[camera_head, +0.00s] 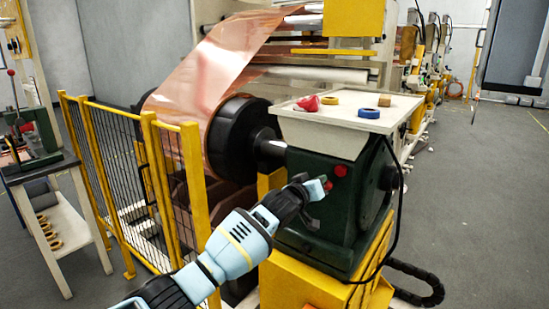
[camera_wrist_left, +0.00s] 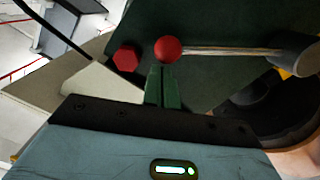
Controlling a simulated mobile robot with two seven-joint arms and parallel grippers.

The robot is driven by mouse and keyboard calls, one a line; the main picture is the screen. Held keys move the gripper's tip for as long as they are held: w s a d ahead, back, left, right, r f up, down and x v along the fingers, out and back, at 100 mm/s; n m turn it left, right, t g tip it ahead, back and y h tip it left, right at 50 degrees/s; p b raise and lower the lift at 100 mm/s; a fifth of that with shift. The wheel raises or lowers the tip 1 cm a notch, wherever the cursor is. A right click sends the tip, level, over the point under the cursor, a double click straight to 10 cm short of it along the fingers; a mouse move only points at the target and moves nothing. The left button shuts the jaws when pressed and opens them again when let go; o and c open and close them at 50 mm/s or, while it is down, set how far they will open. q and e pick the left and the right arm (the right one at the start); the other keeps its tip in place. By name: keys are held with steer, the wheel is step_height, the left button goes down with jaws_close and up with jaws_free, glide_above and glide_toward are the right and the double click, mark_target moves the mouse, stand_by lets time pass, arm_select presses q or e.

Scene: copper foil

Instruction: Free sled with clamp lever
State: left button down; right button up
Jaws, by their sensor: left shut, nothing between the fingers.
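The clamp lever has a red ball knob (camera_wrist_left: 168,50) on a thin metal rod (camera_wrist_left: 225,51) that runs to a dark grey hub (camera_wrist_left: 293,54) at the right of the left wrist view. It sits on the side of a dark green housing (camera_head: 340,225), which rests on a yellow base. My right gripper is out of view.
A red hexagonal button (camera_wrist_left: 126,58) is near the knob. A white tray (camera_head: 345,135) with tape rolls tops the housing. A copper foil roll (camera_head: 215,75) and yellow mesh fence (camera_head: 160,190) stand left. A black cable hangs right; grey floor there is largely open.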

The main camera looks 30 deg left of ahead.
arm_select(q)
steer(key=d+f+m, duration=0.4)
steer(key=f+m, duration=0.1)
steer(key=f, duration=0.2)
steer(key=shift+d+y+b, duration=0.3)
steer(key=shift+b, duration=0.1)
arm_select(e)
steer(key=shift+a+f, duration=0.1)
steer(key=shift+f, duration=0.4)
